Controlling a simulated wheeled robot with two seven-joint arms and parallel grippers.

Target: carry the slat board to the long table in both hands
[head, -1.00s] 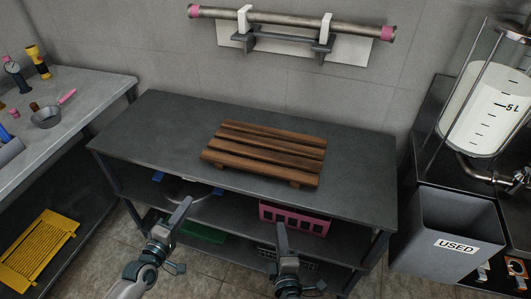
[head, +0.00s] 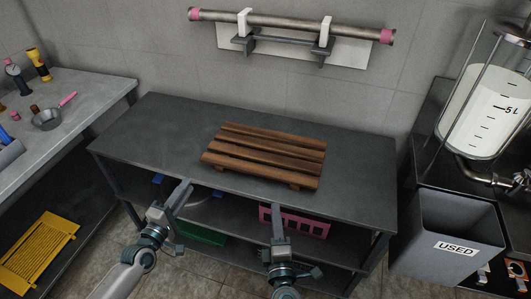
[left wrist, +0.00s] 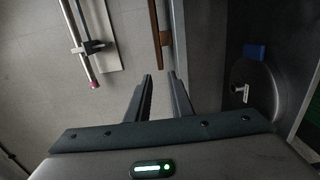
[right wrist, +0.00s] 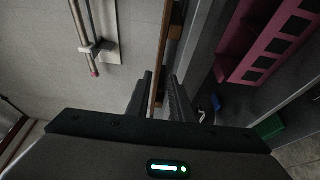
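The slat board (head: 265,152) is brown wood with several slats on low feet. It lies flat on the dark table (head: 160,125), close to its front edge. My left gripper (head: 184,187) is open and empty, in front of the table edge, left of and short of the board. The board's edge also shows ahead in the left wrist view (left wrist: 155,30). My right gripper (head: 278,210) is open in front of the board's right half. In the right wrist view the board (right wrist: 166,50) lines up with the finger gap; I see no grip on it.
A grey table (head: 95,90) with a pan (head: 46,122) and small tools stands at the left. A grey bin (head: 445,230) marked USED stands at the right. A pink crate (head: 310,224) sits on the shelf below. The dark tabletop around the board is clear.

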